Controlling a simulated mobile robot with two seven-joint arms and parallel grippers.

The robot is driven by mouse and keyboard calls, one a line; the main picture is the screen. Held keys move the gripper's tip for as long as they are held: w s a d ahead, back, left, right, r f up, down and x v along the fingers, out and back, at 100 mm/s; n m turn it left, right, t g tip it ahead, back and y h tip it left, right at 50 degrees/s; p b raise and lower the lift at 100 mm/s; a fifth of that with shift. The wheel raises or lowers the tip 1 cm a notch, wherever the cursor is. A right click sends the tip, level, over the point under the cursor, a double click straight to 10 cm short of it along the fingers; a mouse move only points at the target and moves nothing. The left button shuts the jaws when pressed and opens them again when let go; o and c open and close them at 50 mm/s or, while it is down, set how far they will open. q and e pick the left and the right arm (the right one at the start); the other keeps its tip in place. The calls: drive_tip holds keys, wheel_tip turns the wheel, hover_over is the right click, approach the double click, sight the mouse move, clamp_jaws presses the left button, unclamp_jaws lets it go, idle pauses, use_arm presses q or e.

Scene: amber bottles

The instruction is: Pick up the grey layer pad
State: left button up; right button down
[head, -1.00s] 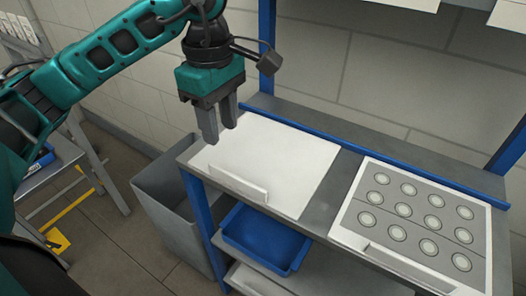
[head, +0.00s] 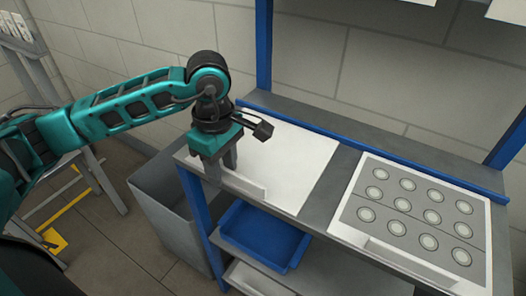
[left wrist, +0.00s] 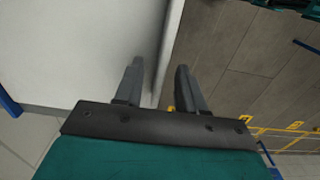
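A plain pale pad (head: 300,160) with an upright front lip (head: 243,186) lies on the left part of the grey shelf. A second pad (head: 412,207), grey with rows of pale rings and a white border, lies to its right. My left gripper (head: 221,172) is at the left end of the plain pad's lip, pointing down. In the left wrist view its fingers (left wrist: 156,88) are apart, with the lip's thin edge (left wrist: 168,50) running between them. Finger contact with the lip cannot be made out. My right gripper is out of view.
A blue tray (head: 265,235) sits on the lower shelf. A grey bin (head: 160,200) stands on the floor left of the shelf unit. Blue posts (head: 264,50) and a blue back rail bound the shelf. A bare grey strip (head: 330,195) separates the two pads.

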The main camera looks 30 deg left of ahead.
use_arm(q)
drive_tip(key=shift+f, duration=0.15)
clamp_jaws()
idle(0.6)
